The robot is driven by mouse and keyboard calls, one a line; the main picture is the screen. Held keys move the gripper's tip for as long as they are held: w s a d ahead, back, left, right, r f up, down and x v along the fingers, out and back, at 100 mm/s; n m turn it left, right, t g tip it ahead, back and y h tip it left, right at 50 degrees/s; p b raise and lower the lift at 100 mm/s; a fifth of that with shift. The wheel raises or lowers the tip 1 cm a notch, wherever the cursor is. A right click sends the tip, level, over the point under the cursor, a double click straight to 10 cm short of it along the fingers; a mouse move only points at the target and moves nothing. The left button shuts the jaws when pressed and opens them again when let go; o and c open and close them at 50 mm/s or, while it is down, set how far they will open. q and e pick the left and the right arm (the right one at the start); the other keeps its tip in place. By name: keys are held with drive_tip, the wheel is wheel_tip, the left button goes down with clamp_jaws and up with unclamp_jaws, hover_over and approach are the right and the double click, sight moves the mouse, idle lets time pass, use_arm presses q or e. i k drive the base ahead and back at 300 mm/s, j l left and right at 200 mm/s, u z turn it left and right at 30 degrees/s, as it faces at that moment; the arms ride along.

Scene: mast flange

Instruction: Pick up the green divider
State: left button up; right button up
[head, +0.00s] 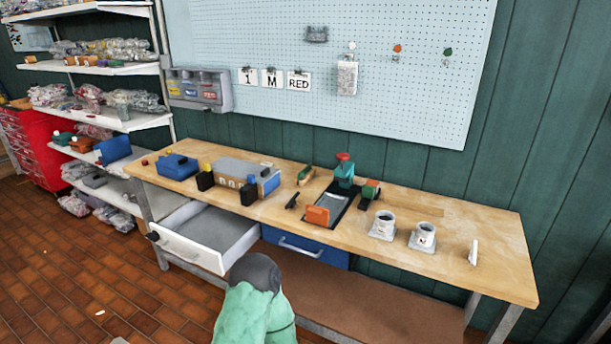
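Several green things stand on the wooden workbench (470,213), and I cannot tell which, if any, is the green divider. A dark green block with a red top (345,173) stands at the back of a black tray (333,201). A small green piece (306,174) leans left of the tray. Another green piece (370,189) with a tan end sits right of the tray. A green knob (448,52) is on the pegboard. Neither of my grippers shows in this view.
A white drawer (192,250) stands pulled out, and it looks empty. Beside it is a shut blue drawer (305,246). Two grey cups (384,221) stand toward the bench's right. A mint-green shape with a dark grey top (255,312) fills the bottom foreground; I cannot identify it.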

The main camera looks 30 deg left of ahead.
sight(307, 169)
drive_tip(key=i+j+u, duration=0.15)
drive_tip(key=j, duration=0.3)
drive_tip(key=i+j+u, duration=0.15)
drive_tip(key=j, duration=0.3)
drive_tip(key=i+j+u, duration=0.2)
drive_tip(key=j, duration=0.2)
drive_tip(key=i+j+u, duration=0.15)
drive_tip(key=i+j, duration=0.15)
drive_tip(key=j, duration=0.1)
